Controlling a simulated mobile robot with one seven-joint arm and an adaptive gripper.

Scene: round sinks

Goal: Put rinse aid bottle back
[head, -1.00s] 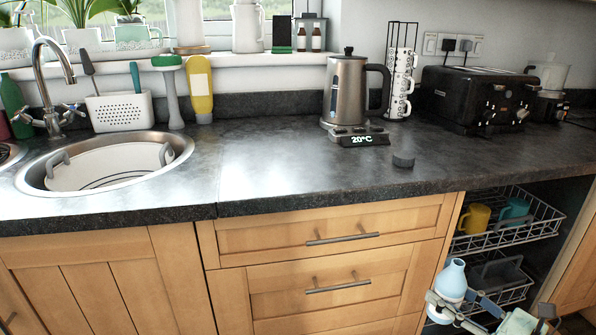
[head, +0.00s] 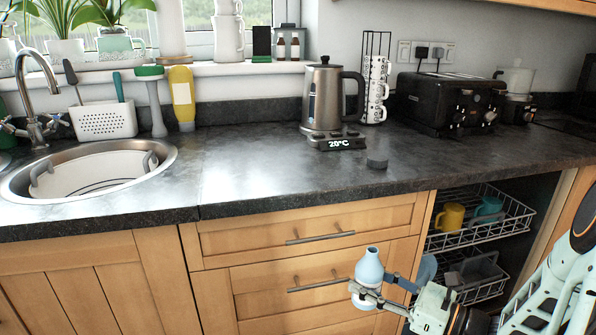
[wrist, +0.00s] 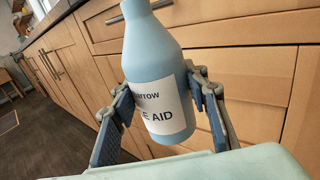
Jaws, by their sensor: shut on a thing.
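The rinse aid bottle is light blue with a white label and stands roughly upright between the fingers in the wrist view (wrist: 160,65). In the head view the bottle (head: 369,268) is in front of the wooden drawers, below the counter's front edge. My gripper (head: 368,292) is shut on the bottle around its body. In the wrist view my gripper (wrist: 165,100) has one dark finger pad on each side of the bottle, and the label partly reads "AID".
The dark counter (head: 250,170) has clear room between the sink (head: 90,172) and the kettle (head: 322,95). A black toaster (head: 447,103) stands at the right. An open wire rack (head: 490,232) with a yellow mug (head: 450,216) and a teal mug (head: 487,208) is right of the drawers.

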